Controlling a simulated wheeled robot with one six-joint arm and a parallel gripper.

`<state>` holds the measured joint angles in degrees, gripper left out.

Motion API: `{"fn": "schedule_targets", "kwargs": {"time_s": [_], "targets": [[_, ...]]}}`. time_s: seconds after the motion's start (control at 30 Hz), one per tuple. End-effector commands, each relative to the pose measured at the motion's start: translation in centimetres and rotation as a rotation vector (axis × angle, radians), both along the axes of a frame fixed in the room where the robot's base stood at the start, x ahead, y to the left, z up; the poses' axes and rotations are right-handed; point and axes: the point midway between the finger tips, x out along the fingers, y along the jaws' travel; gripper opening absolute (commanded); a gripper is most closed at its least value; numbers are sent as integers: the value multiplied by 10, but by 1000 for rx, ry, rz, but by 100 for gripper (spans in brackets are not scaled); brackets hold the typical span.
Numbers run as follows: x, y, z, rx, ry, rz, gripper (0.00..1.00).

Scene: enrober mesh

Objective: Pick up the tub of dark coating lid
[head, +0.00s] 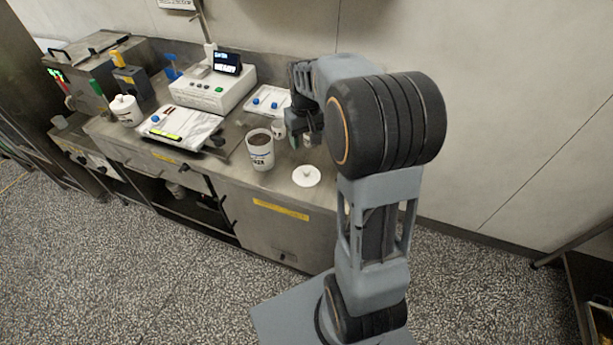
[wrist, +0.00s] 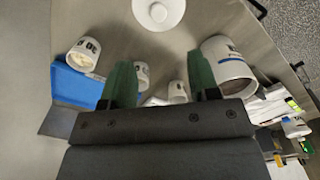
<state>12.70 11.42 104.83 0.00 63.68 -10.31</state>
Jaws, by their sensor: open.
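The white round lid with a small knob (head: 306,176) lies flat on the steel counter near its front edge. It also shows at the top of the wrist view (wrist: 158,14), partly cut off by the frame. The white tub of dark coating (head: 260,151) stands open, left of the lid, with dark content inside; in the wrist view it is at the right (wrist: 232,70). My gripper (head: 303,139) is above the counter, behind the lid and apart from it. In the wrist view its green fingers (wrist: 162,78) are spread with nothing held between them.
Small white cups (wrist: 141,76) stand near my fingers. A white cup with pale content (wrist: 84,52) is beside a blue tray (wrist: 75,86). A scale (head: 214,91), a white tray (head: 180,128) and a lidded tub (head: 125,110) stand left.

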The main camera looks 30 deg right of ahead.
Motion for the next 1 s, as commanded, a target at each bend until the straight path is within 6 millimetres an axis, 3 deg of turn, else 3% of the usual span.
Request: {"fn": "schedule_targets", "kwargs": {"time_s": [0.3, 0.63, 1.0], "targets": [[-1, -1, -54, 1, 5, -1, 55], [-1, -1, -76, 1, 5, -2, 55], [-3, -2, -119, 1, 3, -1, 55]]}}
